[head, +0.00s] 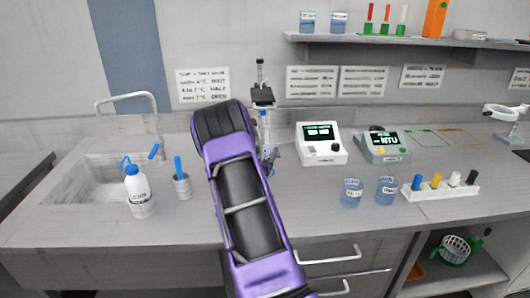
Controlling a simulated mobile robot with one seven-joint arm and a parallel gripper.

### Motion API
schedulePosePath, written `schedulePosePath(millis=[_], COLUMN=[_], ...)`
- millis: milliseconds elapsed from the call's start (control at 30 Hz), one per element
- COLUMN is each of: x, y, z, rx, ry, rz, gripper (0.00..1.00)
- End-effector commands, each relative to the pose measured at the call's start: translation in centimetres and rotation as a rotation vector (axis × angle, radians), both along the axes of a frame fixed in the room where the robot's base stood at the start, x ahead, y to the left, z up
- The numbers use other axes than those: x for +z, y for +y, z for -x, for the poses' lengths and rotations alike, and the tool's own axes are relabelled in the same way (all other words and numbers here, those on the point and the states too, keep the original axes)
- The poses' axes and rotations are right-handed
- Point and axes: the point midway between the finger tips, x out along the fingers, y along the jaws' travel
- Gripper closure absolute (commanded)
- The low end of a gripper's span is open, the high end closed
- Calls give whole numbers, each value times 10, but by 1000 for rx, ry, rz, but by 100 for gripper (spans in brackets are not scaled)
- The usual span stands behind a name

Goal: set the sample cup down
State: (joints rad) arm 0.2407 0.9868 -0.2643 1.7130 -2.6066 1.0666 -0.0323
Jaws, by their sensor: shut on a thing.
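My purple and black arm (250,205) reaches up over the middle of the bench in the head view. Its far end and my gripper do not show; the arm's own links hide what lies behind them. I cannot see a cup in my gripper. Two blue-tinted, labelled cups (352,193) and (386,191) stand upright on the bench to the right of my arm. Two similar cups (308,21) and (339,21) stand on the wall shelf. Their labels are too small to read, so I cannot tell which is the sample cup.
Left are a sink (88,178), a wash bottle (138,190) and a holder (182,187). A tall stand (262,98) is partly behind my arm. Two display instruments (321,143) and (383,146) stand at the back. A marker rack (440,190) is right. Bench front between arm and cups is clear.

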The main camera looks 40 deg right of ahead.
Motion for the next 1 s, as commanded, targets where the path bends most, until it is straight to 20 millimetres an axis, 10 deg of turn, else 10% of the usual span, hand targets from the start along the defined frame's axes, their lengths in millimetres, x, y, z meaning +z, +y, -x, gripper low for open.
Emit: schedulePosePath(millis=[333,367,500,1000], x=[-5,-3,-3,0], y=[0,0,0,18], z=[0,0,0,14], rx=[0,0,0,1], ry=[-1,-1,-1,1], rz=[2,1,1,0], gripper=[91,26,0,0])
